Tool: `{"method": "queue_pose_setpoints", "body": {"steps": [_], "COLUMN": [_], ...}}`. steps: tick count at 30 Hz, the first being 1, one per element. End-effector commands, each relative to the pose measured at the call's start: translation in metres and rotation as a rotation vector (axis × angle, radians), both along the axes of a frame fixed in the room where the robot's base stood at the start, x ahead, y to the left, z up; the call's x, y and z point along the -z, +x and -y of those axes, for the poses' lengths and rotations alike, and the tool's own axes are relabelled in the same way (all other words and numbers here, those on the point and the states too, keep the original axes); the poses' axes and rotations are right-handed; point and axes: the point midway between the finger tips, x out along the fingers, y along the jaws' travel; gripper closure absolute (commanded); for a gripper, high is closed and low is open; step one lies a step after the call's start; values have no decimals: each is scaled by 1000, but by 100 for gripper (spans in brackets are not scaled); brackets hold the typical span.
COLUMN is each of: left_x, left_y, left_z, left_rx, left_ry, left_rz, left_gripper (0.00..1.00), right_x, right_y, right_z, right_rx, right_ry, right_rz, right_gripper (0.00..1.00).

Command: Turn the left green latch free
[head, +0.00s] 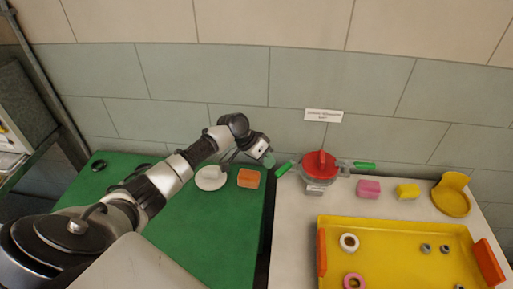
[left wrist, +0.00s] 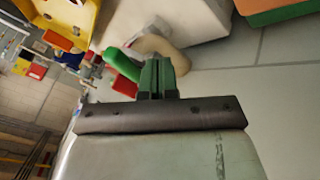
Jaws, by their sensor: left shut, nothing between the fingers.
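A red round lid (head: 320,166) with a red handle sits on a grey metal body at the back of the pale table. The left green latch (head: 283,169) sticks out slanting from its left side. The right green latch (head: 364,166) points right. My left gripper (head: 268,160) is shut and empty, just up and left of the left latch in the head view. In the left wrist view a bright green latch handle (left wrist: 122,65) lies close beside my dark green fingertips (left wrist: 156,76); I cannot tell whether they touch. My right gripper is out of view.
On the green table are an orange block (head: 248,178) and a white round item (head: 210,178). Right of the lid are a pink block (head: 369,189), a yellow block (head: 408,191) and a yellow holder (head: 451,196). A yellow tray (head: 390,222) holding rings stands in front. A tiled wall rises behind.

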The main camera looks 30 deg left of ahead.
Motion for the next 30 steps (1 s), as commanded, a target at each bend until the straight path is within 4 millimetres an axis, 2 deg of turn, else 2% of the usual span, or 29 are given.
{"method": "queue_pose_setpoints", "body": {"steps": [1, 7, 19, 30], "left_x": [-4, -1, -1, -2], "left_y": [-2, -4, -5, -8], "left_z": [7, 20, 21, 25], "left_rx": [2, 0, -4, -65], "left_ry": [0, 0, 1, -1], "left_rz": [0, 0, 0, -1], "left_gripper": [100, 100, 100, 100], "right_x": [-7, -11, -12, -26], "right_y": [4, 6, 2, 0], "right_z": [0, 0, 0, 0], "right_rx": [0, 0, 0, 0], "right_ry": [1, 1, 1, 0], "right_rz": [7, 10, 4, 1], "right_gripper": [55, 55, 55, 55]}}
